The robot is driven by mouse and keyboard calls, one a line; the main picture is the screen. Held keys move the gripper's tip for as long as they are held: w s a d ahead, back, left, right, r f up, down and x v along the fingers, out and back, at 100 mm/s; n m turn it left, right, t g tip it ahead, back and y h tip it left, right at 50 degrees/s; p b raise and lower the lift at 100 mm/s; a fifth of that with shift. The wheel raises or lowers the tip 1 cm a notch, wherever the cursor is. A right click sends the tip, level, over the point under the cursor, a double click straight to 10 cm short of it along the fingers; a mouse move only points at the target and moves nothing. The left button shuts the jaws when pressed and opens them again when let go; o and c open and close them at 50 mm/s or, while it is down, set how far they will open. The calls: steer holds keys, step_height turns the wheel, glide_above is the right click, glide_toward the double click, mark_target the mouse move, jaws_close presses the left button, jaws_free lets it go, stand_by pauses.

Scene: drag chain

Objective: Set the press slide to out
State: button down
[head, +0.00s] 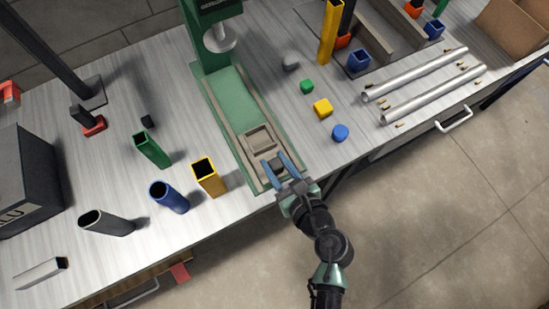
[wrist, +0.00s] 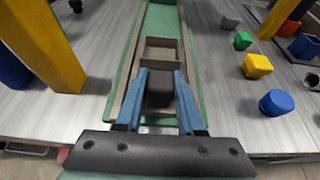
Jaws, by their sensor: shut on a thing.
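The green press (head: 212,35) stands at the back of the bench, with a long green base running toward the front edge. The press slide (head: 262,138), a brown-grey tray with a square recess, sits between the rails near the front end of the base. It also shows in the wrist view (wrist: 162,43). My gripper (head: 279,164) is at the slide's front, its blue fingers on either side of a dark grey block-like handle (wrist: 159,90). The fingers are shut on this handle. The handle's lower part is hidden.
Left of the base stand a yellow tube (head: 208,177), a blue tube (head: 168,197) and a green tube (head: 152,150). To the right lie a yellow cube (head: 323,108), a green block (head: 306,86) and a blue piece (head: 340,132). Floor is clear in front of the bench.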

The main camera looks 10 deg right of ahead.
steer(key=c, duration=0.9)
jaws_free()
steer(key=shift+s+d+f, duration=0.1)
steer(key=shift+s, duration=0.1)
steer(key=o, duration=0.4)
steer(key=shift+s, duration=0.15)
steer(key=v, duration=0.6)
steer(key=b+v, duration=0.1)
steer(key=v, duration=0.6)
